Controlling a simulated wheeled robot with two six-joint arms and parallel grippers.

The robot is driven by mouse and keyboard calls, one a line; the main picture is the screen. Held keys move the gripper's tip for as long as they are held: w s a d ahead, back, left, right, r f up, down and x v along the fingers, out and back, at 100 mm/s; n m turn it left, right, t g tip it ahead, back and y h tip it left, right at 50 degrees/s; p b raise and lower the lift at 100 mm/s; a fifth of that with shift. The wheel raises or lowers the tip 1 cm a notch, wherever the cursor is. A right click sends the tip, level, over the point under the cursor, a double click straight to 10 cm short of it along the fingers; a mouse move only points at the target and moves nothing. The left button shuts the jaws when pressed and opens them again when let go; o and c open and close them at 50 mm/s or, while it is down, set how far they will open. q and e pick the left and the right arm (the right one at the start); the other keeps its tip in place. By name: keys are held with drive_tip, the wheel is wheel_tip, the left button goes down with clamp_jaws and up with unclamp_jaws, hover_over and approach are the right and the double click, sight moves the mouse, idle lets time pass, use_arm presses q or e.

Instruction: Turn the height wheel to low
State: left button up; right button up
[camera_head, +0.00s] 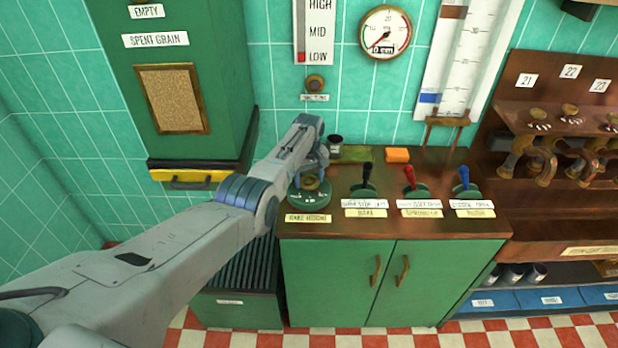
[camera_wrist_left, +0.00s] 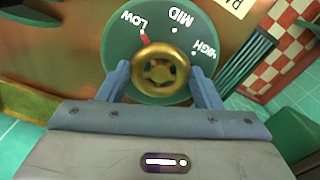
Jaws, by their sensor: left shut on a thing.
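The height wheel (camera_wrist_left: 160,70) is a brass handwheel on a round green dial (camera_wrist_left: 118,55) marked LOW, MID and HIGH. Its red pointer (camera_wrist_left: 145,40) points at the LOW mark. In the head view the dial (camera_head: 308,202) sits at the left end of the wooden counter, and my gripper partly covers the wheel (camera_head: 311,184). My left gripper (camera_head: 310,172) comes down over it. In the left wrist view its two blue fingers (camera_wrist_left: 160,83) are shut on the wheel from both sides. My right gripper is in neither view.
Black, red (camera_head: 409,176) and blue (camera_head: 464,177) levers stand to the right on the counter (camera_head: 400,160). A dark jar (camera_head: 335,146) stands behind the dial. On the wall, a HIGH/MID/LOW strip (camera_head: 316,30) shows red at LOW, beside a round gauge (camera_head: 385,33).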

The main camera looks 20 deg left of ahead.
sight(309, 180)
use_arm(q)
drive_tip(key=o, duration=1)
drive_tip(key=shift+r, duration=0.1)
wheel_tip(309, 180, up, 11)
drive_tip(key=shift+f+b, duration=0.15)
drive_tip(key=shift+b, duration=0.7)
